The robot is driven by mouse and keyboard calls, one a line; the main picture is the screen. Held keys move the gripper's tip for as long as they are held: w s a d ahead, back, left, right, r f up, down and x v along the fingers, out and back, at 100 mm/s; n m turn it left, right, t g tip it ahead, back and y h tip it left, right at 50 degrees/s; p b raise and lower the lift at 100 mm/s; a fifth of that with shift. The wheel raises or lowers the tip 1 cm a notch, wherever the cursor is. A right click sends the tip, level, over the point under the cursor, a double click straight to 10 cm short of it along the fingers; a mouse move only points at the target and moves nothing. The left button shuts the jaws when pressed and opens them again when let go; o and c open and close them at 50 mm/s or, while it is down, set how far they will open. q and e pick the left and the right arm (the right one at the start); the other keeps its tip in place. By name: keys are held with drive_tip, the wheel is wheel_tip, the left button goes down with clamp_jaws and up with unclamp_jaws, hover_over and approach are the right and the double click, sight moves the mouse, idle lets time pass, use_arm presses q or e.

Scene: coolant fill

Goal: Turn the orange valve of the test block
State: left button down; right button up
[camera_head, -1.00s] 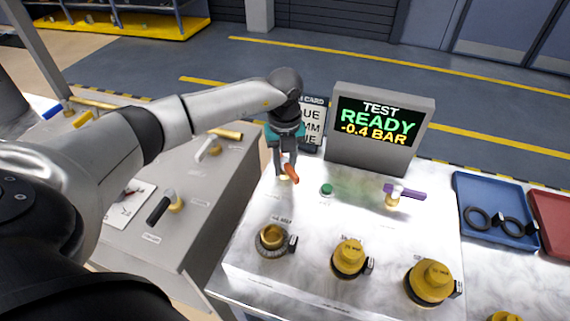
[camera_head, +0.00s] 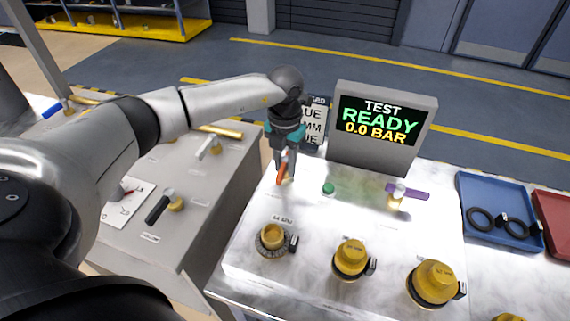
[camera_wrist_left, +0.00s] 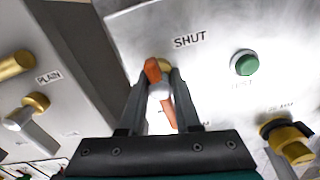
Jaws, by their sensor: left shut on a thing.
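The orange valve (camera_head: 281,174) is at the far left of the white test block (camera_head: 325,225). My left gripper (camera_head: 285,170) comes down from above and is shut on its handle. In the left wrist view the orange handle (camera_wrist_left: 153,71) runs between the two fingers, lengthwise along the picture with a slight tilt, and a "SHUT" label (camera_wrist_left: 190,41) lies beyond it. The fingers hide part of the valve's base. The display (camera_head: 381,121) behind the block reads "TEST READY 0.0 BAR". My right gripper is not in view.
A green button (camera_head: 328,188) and a purple-handled valve (camera_head: 407,193) stand to the right of the orange valve. Several yellow caps, such as one cap (camera_head: 351,257), stand along the front. A blue tray (camera_head: 471,184) with black rings lies at the right. A grey bench (camera_head: 205,215) is at the left.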

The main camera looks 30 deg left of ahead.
sight(285, 159)
use_arm(q)
drive_tip(key=shift+r, duration=0.1)
idle(0.5)
drive_tip(key=c, duration=0.6)
unclamp_jaws()
wheel_tip(285, 159, up, 15)
drive_tip(key=shift+r+p, duration=0.1)
drive_tip(key=shift+p, duration=0.4)
